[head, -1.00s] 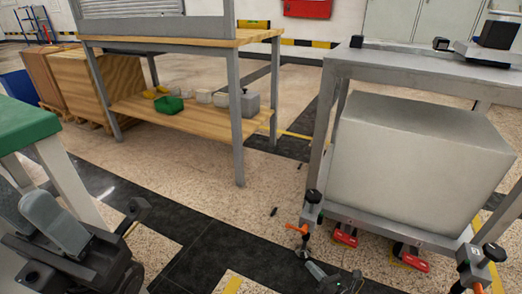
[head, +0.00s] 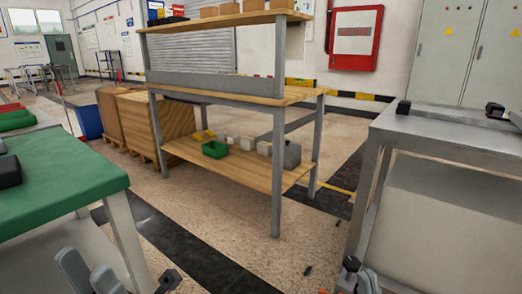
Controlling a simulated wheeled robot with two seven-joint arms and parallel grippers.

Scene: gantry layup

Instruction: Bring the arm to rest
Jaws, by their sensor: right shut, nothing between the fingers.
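Grey and black parts of my left arm and gripper (head: 90,276) show at the bottom left edge, in front of the green-topped table. The frame cuts them off, and I cannot tell whether the jaws are open or shut. I see nothing held there.
A green-topped table (head: 75,195) stands at the left. A wooden workbench (head: 240,88) with a lower shelf and a green bin (head: 215,149) stands ahead. A grey metal table (head: 450,135) stands at the right. The floor between them is largely clear.

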